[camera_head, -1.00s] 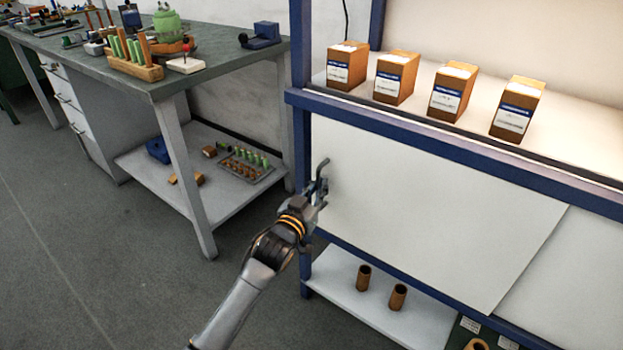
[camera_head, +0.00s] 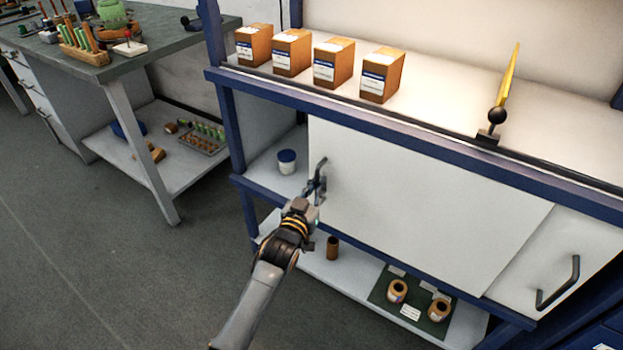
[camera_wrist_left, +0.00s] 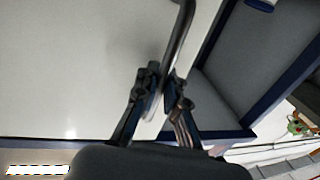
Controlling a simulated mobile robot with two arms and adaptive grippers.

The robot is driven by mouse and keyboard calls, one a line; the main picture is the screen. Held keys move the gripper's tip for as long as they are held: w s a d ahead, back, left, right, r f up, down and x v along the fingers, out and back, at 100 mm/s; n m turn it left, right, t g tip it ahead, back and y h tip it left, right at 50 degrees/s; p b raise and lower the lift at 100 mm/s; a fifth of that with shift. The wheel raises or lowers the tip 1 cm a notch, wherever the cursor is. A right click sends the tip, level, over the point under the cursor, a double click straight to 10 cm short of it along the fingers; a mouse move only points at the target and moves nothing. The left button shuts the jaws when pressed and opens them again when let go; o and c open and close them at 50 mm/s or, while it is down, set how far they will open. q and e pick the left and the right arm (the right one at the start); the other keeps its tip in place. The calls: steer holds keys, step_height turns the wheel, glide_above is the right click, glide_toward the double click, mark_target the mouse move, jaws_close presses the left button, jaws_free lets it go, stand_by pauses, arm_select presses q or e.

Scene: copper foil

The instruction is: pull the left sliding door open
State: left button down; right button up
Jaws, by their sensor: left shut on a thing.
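The left sliding door (camera_head: 410,205) is a white panel in the blue-framed cabinet. It stands partly open, with a gap at its left side showing the shelf inside. Its dark bar handle (camera_head: 321,170) is near the door's left edge. My left gripper (camera_head: 316,188) is shut on this handle. In the left wrist view the gripper's fingers (camera_wrist_left: 160,98) close around the handle (camera_wrist_left: 178,40), and the open compartment shows beside the door's edge. My right gripper is not in view.
A white tub with a blue lid (camera_head: 287,161) stands inside the opened gap. A second white door (camera_head: 560,255) with a dark handle (camera_head: 558,284) is at the right. Several boxes (camera_head: 333,62) stand on top. A workbench (camera_head: 120,65) is at the left; the floor (camera_head: 120,270) between is clear.

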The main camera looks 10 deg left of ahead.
arm_select(q)
steer(key=shift+s+d+f, duration=0.3)
steer(key=shift+d, duration=0.35)
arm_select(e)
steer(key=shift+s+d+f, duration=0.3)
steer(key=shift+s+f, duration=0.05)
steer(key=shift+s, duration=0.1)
arm_select(q)
steer(key=c, duration=1.5)
jaws_free()
steer(key=shift+c, duration=0.2)
steer(key=shift+o, duration=0.5)
steer(key=shift+r, duration=0.2)
steer(key=s+a, duration=0.2)
steer(key=s, duration=1)
steer(key=shift+f, duration=0.1)
